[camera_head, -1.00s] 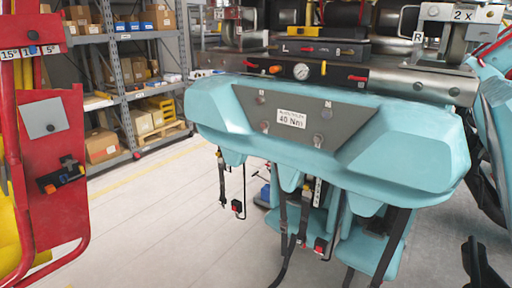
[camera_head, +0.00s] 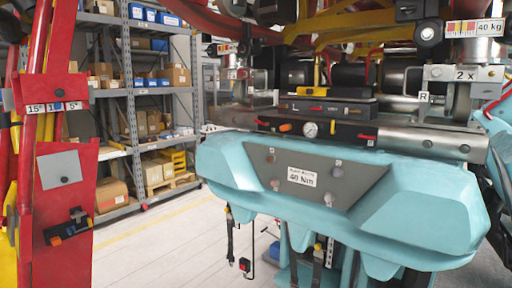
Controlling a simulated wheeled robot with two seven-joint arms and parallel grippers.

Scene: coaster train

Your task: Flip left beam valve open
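The metal beam (camera_head: 400,142) runs across the top of the turquoise train front (camera_head: 220,158). A small red valve handle (camera_head: 263,122) sits at the beam's left end, lying roughly along the beam. A second red handle (camera_head: 367,137) sits farther right, at a similar angle. An orange knob (camera_head: 285,127) and a round pressure gauge (camera_head: 310,129) sit between them. Neither of my grippers is in view.
A black box marked L (camera_head: 325,107) rests above the beam. A grey plate reading 40 Nm (camera_head: 345,185) is on the turquoise front. A red frame (camera_head: 62,190) stands at left. Shelving with boxes (camera_head: 130,110) is behind. Pale floor (camera_head: 150,245) lies between.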

